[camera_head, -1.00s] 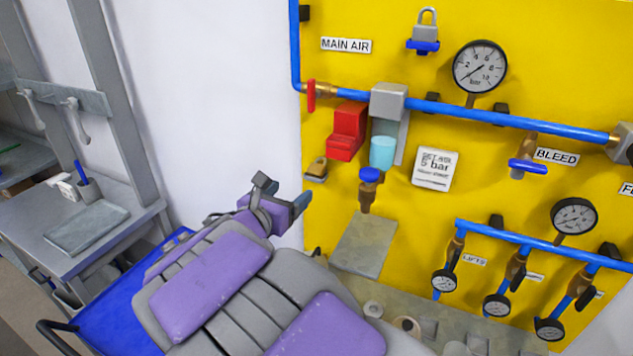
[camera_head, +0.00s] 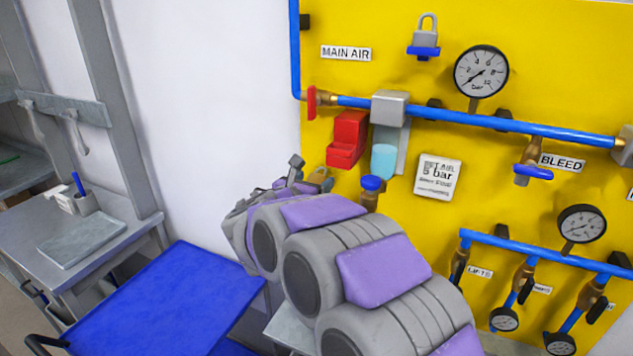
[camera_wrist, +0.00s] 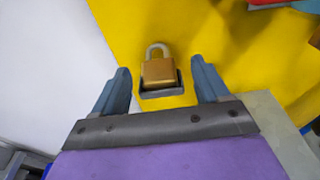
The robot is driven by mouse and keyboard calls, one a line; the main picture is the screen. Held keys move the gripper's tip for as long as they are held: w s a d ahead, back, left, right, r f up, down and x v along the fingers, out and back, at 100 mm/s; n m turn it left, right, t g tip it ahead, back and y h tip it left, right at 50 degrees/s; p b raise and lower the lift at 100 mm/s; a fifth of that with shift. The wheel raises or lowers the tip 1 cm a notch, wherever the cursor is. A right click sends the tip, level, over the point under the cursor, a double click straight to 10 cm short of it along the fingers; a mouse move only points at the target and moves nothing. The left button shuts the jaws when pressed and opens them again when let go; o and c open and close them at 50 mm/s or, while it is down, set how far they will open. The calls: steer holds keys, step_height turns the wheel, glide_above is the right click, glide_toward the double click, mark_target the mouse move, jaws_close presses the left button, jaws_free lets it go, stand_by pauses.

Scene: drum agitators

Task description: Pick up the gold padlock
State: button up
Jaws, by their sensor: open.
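The gold padlock (camera_wrist: 159,71) sits on a small dark grey holder (camera_wrist: 160,93) on the yellow panel, shackle up, in the wrist view. It lies between and just beyond the two blue-grey fingertips of my gripper (camera_wrist: 162,80), which are apart with a gap on each side. In the head view the padlock (camera_head: 319,177) is mostly hidden behind my arm's end, with a little of it showing left of the red block. The fingers themselves are hard to make out there.
A red block (camera_head: 347,138) and a cyan cup-like part (camera_head: 384,160) are close to the padlock. A blue pipe (camera_head: 460,116) crosses above. A blue cart top (camera_head: 170,305) stands at lower left.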

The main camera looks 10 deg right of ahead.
mark_target(315, 178)
steer(key=x, duration=0.3)
steer(key=shift+w+a+b, duration=0.15)
steer(key=shift+b, duration=0.25)
steer(key=shift+w+d, duration=0.45)
steer(key=shift+w, duration=0.1)
steer(key=c, duration=1.2)
